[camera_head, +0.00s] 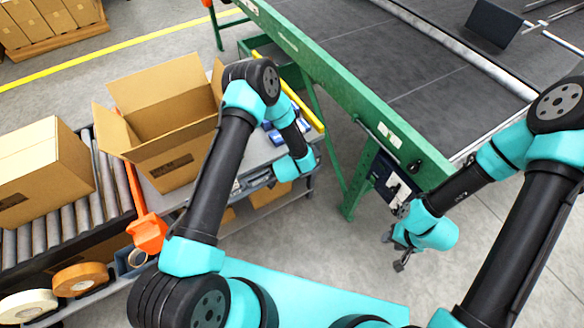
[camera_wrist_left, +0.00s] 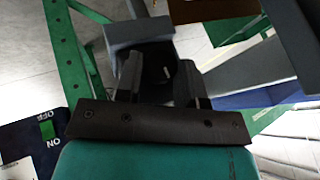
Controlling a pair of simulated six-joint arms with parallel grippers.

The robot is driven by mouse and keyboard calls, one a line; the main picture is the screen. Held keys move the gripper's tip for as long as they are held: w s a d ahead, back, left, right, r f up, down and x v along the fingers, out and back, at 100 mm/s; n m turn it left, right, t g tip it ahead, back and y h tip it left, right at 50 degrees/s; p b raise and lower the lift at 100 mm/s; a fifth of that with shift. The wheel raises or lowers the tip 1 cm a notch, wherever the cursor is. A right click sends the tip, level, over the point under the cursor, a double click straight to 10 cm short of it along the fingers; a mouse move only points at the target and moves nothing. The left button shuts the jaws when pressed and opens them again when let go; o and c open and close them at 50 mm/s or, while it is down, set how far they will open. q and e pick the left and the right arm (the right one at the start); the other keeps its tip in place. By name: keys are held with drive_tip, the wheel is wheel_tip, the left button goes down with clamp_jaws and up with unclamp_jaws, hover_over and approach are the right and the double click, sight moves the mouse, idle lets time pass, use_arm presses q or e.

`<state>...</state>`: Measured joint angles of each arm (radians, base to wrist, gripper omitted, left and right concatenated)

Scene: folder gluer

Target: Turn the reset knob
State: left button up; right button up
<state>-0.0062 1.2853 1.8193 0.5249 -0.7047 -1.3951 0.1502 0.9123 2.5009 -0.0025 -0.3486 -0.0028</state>
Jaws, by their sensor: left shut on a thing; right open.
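A dark control panel (camera_head: 382,178) with white labels is mounted at the green leg of the machine, beside my right arm. I cannot clearly make out the reset knob on it. My right gripper (camera_head: 393,252) is open and empty, just below and in front of the panel, apart from it. In the left wrist view, my left gripper (camera_wrist_left: 158,85) is shut on a grey block-like piece (camera_wrist_left: 138,33); I cannot tell what it belongs to. In that view, a dark blue panel (camera_wrist_left: 22,140) with a green ON/OFF switch (camera_wrist_left: 46,130) shows at lower left.
The green machine frame (camera_head: 330,85) carries a dark belt (camera_head: 400,60). An open carton (camera_head: 165,110) stands on a grey table at left, near a closed carton (camera_head: 40,170) on rollers. Tape rolls (camera_head: 80,279) lie at lower left. Bare floor (camera_head: 355,245) shows left of my right gripper.

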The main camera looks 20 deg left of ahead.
use_arm(q)
drive_tip(key=shift+w+a+r, duration=0.1)
drive_tip(key=shift+w, duration=0.05)
drive_tip(key=o, duration=0.9)
drive_tip(key=v, duration=1.7)
drive_tip(key=shift+s+r, duration=0.1)
drive_tip(key=shift+s, duration=0.15)
drive_tip(key=s+a+f+n+g+h, duration=0.1)
drive_tip(key=s+n+g, duration=0.1)
drive_tip(key=s, duration=0.3)
drive_tip(key=s+a+f+n+g+h, duration=0.1)
drive_tip(key=s+a+n+g+h, duration=0.1)
drive_tip(key=s+n, duration=0.3)
drive_tip(key=s+a+f+n+g+h, duration=0.1)
drive_tip(key=s+a+n+g, duration=0.1)
drive_tip(key=s+n, duration=0.1)
drive_tip(key=shift+s+a+f, duration=0.1)
drive_tip(key=shift+s+a, duration=0.05)
drive_tip(key=shift+s, duration=0.75)
